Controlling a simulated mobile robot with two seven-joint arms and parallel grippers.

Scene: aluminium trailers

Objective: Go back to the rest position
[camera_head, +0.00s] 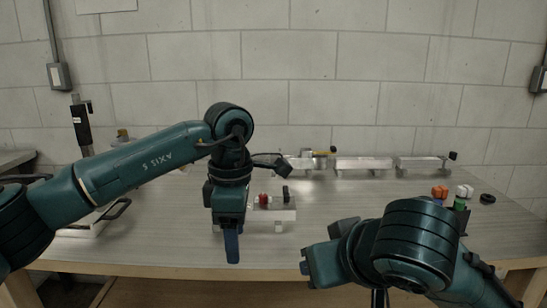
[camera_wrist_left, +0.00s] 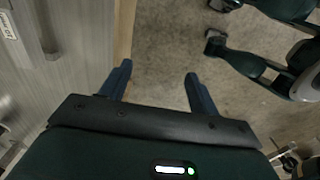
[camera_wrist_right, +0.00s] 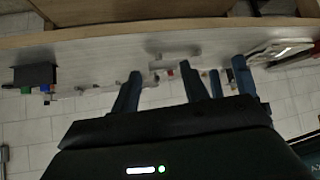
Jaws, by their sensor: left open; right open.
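My left gripper (camera_head: 231,258) points down in front of a small aluminium trailer (camera_head: 277,215) with a red part on top. In the left wrist view its blue fingers (camera_wrist_left: 158,70) are apart with nothing between them, over the floor beside the table edge. My right arm is at the lower right of the head view; its fingers are hidden there. In the right wrist view the right gripper's fingers (camera_wrist_right: 187,67) are apart, with no object held. That view shows the table tilted over, with further blue fingers beyond.
More aluminium trailers (camera_head: 364,163) stand in a row at the back of the table (camera_head: 340,215). Orange (camera_head: 439,191) and white (camera_head: 464,190) parts and a black ring (camera_head: 487,198) lie at the right. A white tray (camera_head: 88,222) with black handles is at the left, behind my left arm.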

